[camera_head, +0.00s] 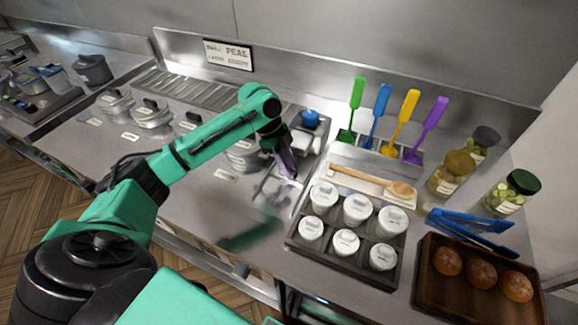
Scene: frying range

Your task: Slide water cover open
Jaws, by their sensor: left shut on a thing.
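The water cover (270,188) looks like a small shiny metal piece set in the counter at the middle of the view, left of the tray of white-lidded cups. My left gripper (287,172) reaches in from the left over its far right side, fingers pointing down. It is shut on the cover, though the fingers hide the exact spot they grip. How far the cover stands open is hard to tell through the glare. My right gripper is out of view.
A tray of white-lidded cups (345,241) stands right of the cover, with a wooden spoon (372,181) behind it. Coloured spatulas (403,120) stand upright at the back. Lidded metal pots (151,114) sit to the left. A bun tray (424,287) lies front right.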

